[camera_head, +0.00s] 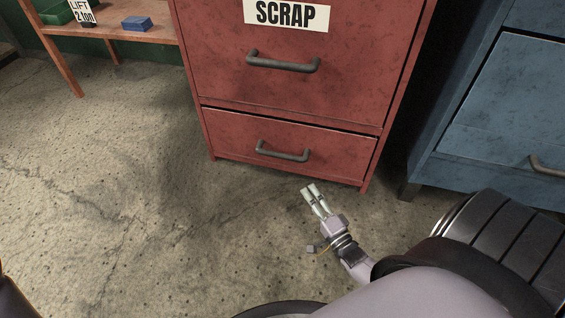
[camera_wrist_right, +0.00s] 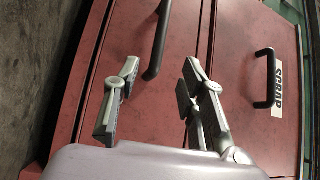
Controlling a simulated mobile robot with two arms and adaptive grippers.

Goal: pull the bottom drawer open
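The bottom drawer (camera_head: 229,132) is the lowest red front of the cabinet marked SCRAP and looks shut. Its grey bar handle (camera_head: 283,152) runs across the front. My right gripper (camera_head: 309,189) is below and in front of that handle, apart from it, with its fingers pointing up towards the drawer. In the right wrist view, my right gripper (camera_wrist_right: 160,68) has its two fingers spread with nothing between them. The bottom drawer's handle (camera_wrist_right: 158,38) lies beyond the fingertips, roughly in line with the gap. My left gripper is not in view.
A larger red drawer (camera_head: 215,70) with its own handle (camera_head: 283,63) is above. A blue cabinet (camera_head: 490,130) stands at the right. A low orange shelf (camera_head: 150,33) with boxes is at the far left. The concrete floor (camera_head: 110,190) in front is clear.

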